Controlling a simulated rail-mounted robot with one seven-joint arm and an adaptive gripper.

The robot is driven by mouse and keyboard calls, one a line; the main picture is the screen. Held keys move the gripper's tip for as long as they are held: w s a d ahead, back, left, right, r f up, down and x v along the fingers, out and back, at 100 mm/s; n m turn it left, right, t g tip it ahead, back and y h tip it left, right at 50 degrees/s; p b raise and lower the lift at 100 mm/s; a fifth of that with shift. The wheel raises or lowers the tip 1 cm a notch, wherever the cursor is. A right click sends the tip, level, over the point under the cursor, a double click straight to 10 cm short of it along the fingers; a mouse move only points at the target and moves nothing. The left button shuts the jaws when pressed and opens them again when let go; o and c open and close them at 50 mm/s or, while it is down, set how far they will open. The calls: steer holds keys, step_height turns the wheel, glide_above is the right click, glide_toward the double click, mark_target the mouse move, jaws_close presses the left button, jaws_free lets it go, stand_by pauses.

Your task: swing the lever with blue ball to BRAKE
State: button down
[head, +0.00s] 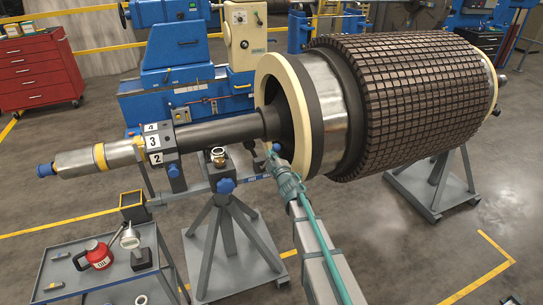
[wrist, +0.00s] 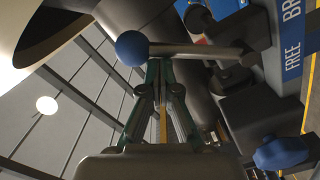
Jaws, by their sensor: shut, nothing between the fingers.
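The lever (wrist: 195,50) is a grey metal rod with a blue ball (wrist: 131,47) at its free end. In the wrist view it lies across the picture, ball at the left. In the head view the blue ball (head: 276,147) shows small beside the rotor's cream ring. A blue label plate (wrist: 292,42) reads FREE and the start of BR; the rest is cut off. My gripper (wrist: 160,66) is shut and empty, its tips right at the rod near the ball; I cannot tell whether they touch. In the head view my gripper (head: 278,163) is just below the ball.
The large rotor (head: 410,95) and its shaft (head: 220,132) stand close above my gripper. A grey stand (head: 228,215) with a blue knob (head: 226,185) is to the left. A tool cart (head: 105,262) is at the lower left.

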steer(key=shift+s+d+f, duration=0.1)
steer(key=shift+d, duration=0.05)
steer(key=v, duration=0.9)
steer(key=shift+s, duration=0.4)
